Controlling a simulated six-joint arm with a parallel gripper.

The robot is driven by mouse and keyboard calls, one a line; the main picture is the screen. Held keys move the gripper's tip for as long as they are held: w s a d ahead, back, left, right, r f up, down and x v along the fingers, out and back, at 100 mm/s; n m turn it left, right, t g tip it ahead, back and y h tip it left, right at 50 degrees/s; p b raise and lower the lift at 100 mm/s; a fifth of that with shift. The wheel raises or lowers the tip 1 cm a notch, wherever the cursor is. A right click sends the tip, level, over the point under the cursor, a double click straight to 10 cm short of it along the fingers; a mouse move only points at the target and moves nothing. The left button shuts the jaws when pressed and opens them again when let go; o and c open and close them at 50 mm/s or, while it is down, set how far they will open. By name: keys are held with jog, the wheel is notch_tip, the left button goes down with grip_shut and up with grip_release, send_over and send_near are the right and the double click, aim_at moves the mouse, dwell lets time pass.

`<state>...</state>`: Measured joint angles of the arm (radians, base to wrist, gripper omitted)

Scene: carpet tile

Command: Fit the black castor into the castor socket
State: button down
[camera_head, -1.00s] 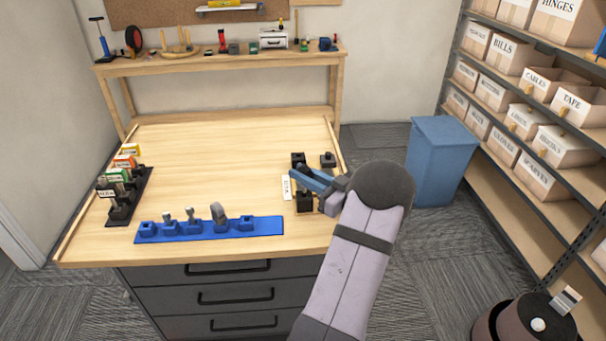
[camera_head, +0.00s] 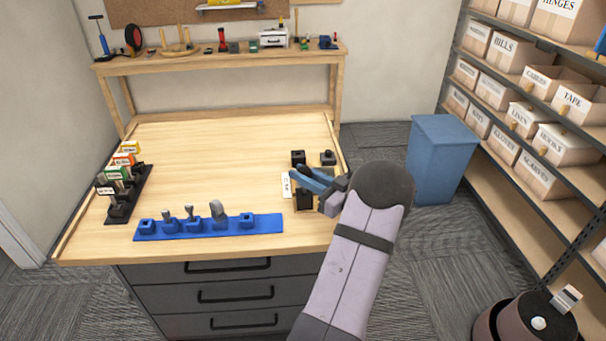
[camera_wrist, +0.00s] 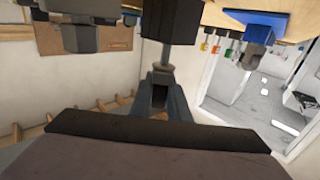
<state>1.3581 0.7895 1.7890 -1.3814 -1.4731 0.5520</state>
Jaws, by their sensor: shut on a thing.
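My gripper (camera_wrist: 160,92) is shut on a dark stem below a large black block in the wrist view. I take the held piece to be the black castor (camera_wrist: 168,66), but cannot tell where it ends and the block begins. In the head view my blue gripper (camera_head: 306,181) is low over the right side of the bench, among small black blocks; the held piece is hidden there. One black block (camera_head: 304,200) is just in front of the fingers. I cannot tell which part is the castor socket, or whether the castor is seated.
Black blocks stand behind my gripper (camera_head: 298,158) and (camera_head: 328,158). A white label (camera_head: 286,186) lies to its left. A blue rack with grey castors (camera_head: 208,228) is at the front; a black stand with coloured tags (camera_head: 120,205) is at the left. The bench middle is clear.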

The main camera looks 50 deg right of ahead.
jog(key=shift+f+b, duration=0.3)
jog(key=shift+f, duration=0.15)
jog(key=shift+r, duration=0.25)
jog(key=shift+r+p, duration=0.45)
jog(key=shift+p, duration=0.15)
dwell(1.4)
jog(key=shift+f+b, duration=0.35)
jog(key=shift+f, duration=0.35)
jog(key=c, duration=1.6)
grip_release()
jog(key=shift+r, duration=0.15)
notch_tip(320, 180, up, 10)
jog(key=shift+f+b, duration=0.1)
jog(key=shift+b, duration=0.75)
